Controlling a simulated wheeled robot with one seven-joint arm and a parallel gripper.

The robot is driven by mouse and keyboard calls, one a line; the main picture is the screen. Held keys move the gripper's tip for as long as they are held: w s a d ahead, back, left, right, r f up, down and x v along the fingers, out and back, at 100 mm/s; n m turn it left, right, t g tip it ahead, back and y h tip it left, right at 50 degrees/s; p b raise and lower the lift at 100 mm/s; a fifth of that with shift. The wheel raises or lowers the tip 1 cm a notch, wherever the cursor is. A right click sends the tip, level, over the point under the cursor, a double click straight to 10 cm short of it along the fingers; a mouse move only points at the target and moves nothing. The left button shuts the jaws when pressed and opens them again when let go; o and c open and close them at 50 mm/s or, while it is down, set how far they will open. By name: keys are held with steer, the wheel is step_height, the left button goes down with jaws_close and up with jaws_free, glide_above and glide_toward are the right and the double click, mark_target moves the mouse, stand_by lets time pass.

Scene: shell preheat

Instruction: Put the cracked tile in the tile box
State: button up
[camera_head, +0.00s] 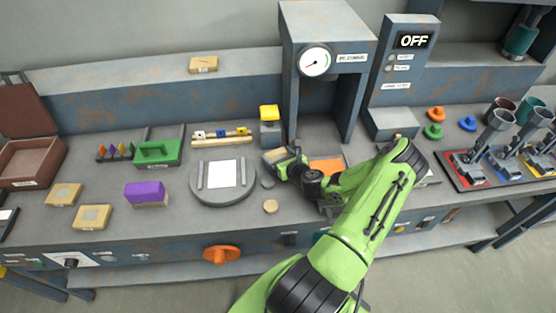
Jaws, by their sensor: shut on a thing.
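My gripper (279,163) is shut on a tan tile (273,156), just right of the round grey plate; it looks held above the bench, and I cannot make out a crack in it. Similar tan tiles lie at the bench's left, one farther back (63,195) and one nearer (92,217). Another tan tile (203,64) lies on the back ledge. A brown box (58,151) with its lid raised stands at the far left; its label is too small to read, but it may be the tile box. Its visible inside looks empty.
A press-like frame (290,70) rises behind my gripper. A yellow-topped block (269,112) stands close behind it.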

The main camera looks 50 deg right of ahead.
steer(key=shift+f, duration=0.35)
steer(key=shift+w, duration=0.1)
steer(key=shift+f, duration=0.2)
steer(key=o, duration=1)
